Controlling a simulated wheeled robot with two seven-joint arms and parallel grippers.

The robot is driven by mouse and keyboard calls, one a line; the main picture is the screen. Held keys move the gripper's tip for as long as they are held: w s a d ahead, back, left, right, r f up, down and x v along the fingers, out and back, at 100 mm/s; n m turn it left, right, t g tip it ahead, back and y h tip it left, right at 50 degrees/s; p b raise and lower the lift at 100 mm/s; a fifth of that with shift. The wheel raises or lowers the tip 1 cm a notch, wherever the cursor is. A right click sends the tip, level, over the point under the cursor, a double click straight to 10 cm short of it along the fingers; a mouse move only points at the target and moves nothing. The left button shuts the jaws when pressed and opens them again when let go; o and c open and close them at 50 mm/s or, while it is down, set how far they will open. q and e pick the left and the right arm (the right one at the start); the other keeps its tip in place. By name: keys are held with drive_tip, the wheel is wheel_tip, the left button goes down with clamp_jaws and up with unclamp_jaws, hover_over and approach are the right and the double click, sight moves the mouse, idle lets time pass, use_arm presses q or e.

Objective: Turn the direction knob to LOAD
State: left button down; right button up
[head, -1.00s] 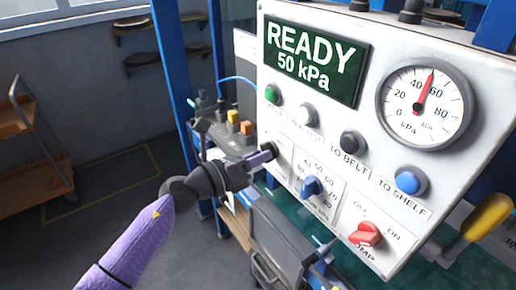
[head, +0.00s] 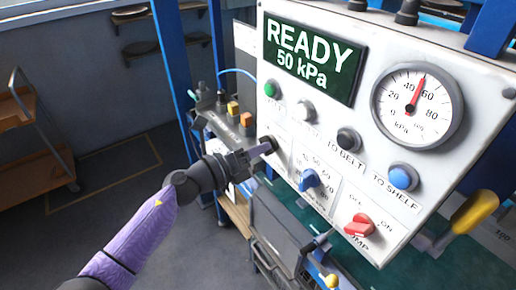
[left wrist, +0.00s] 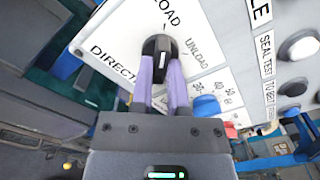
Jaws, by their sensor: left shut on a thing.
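The black direction knob (head: 270,143) sits at the lower left of the white control panel (head: 350,25). In the left wrist view the knob (left wrist: 158,44) stands between the LOAD and UNLOAD labels, and part of the word DIRECTION shows to its left. A small white mark shows on the knob, but I cannot tell for sure which label it points to. My left gripper (head: 262,148) reaches in from the left, with its two purple fingers (left wrist: 161,76) shut on the knob's sides. My right gripper is out of view.
The display (head: 313,57) reads READY 50 kPa, and the gauge (head: 418,105) is above right. A blue knob (head: 309,180), a red switch (head: 359,225) and several buttons share the panel. A yellow handle (head: 475,210) is at the right.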

use_arm(q)
drive_tip(key=c, duration=0.6)
unclamp_jaws()
drive_tip(key=v, duration=1)
drive_tip(key=shift+f+b, duration=0.1)
drive_tip(key=shift+b, duration=0.2)
